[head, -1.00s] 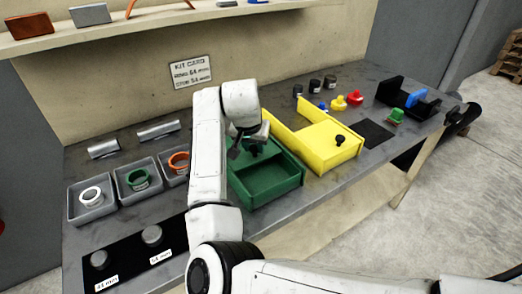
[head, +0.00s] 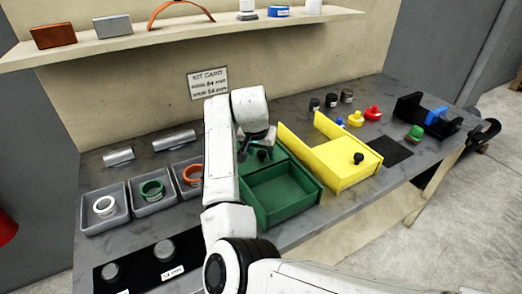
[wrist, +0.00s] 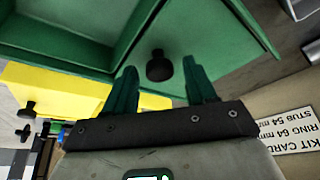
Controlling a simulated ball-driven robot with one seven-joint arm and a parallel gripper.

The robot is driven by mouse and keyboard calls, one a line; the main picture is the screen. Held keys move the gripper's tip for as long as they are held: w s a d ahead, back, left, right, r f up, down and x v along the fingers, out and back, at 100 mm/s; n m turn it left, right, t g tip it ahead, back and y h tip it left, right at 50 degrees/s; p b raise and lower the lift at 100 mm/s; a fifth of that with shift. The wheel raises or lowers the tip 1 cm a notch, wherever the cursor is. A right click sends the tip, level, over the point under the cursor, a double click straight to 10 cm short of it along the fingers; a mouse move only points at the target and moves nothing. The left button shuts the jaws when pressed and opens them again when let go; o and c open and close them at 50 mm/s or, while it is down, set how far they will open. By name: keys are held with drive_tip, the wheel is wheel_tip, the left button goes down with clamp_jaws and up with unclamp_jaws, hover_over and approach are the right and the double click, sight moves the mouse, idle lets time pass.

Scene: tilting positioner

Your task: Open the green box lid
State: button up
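The green box (head: 262,222) stands on the bench with its front part uncovered, and its empty green inside shows. Its green lid (head: 284,153) lies at the back of the box, toward the wall, with a dark knob (head: 263,155) on it. My gripper (head: 258,143) is at the knob. In the wrist view my gripper (wrist: 160,72) has its two green fingers apart, one on each side of the knob (wrist: 158,66). Gaps show between the knob and both fingers. The lid (wrist: 200,45) also shows there.
A yellow box (head: 345,178) with its own knob stands close to the right. Grey trays (head: 118,221) with rings are to the left. A shelf (head: 120,46) hangs on the wall above the kit card (head: 208,83).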

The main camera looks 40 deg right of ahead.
drive_tip(key=b+v, duration=0.1)
drive_tip(key=v, duration=1)
drive_tip(key=shift+f, duration=0.15)
idle(0.5)
